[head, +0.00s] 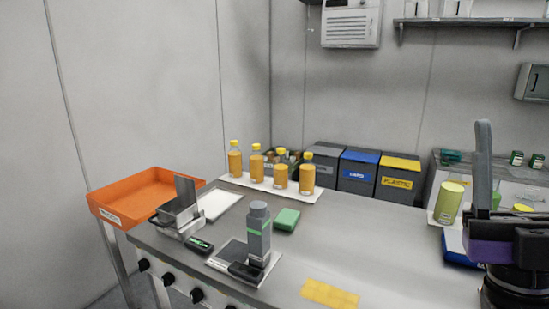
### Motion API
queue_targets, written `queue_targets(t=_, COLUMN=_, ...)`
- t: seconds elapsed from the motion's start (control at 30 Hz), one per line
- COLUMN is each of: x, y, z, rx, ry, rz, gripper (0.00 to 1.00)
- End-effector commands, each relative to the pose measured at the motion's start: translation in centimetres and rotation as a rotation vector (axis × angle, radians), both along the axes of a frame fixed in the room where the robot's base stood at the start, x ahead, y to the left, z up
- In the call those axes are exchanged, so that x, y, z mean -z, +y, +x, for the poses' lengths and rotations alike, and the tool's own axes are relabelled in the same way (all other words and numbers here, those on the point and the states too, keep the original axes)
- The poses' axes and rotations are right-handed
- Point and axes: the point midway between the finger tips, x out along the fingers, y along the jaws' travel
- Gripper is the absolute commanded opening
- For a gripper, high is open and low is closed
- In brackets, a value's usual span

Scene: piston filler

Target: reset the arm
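My gripper (484,165) is at the right edge, rising in front of the right end of the bench. One upright grey finger shows above a dark body with a purple band. A second finger cannot be made out, so I cannot tell whether it is open or shut. No object is clearly seen in it. A green can (448,203) stands just left of it, apart in the picture.
An orange tray (150,195) is left; bins (357,170) stand behind. The bench's right-middle is clear.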

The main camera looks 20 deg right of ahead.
Motion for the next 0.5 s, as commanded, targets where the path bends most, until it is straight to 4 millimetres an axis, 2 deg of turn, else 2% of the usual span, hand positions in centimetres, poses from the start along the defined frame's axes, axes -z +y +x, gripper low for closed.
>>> queue_targets(t=0.13, x=5.0, y=-0.4, z=1.3, rx=-0.097, ry=0.112, rz=0.227, gripper=0.55)
queue_targets(t=0.27, x=9.9, y=0.2, z=2.0, rx=-0.171, ry=0.223, rz=0.4, gripper=0.55)
queue_targets(t=0.5, x=19.4, y=3.5, z=1.6, rx=-0.286, ry=0.47, rz=0.664, gripper=0.55)
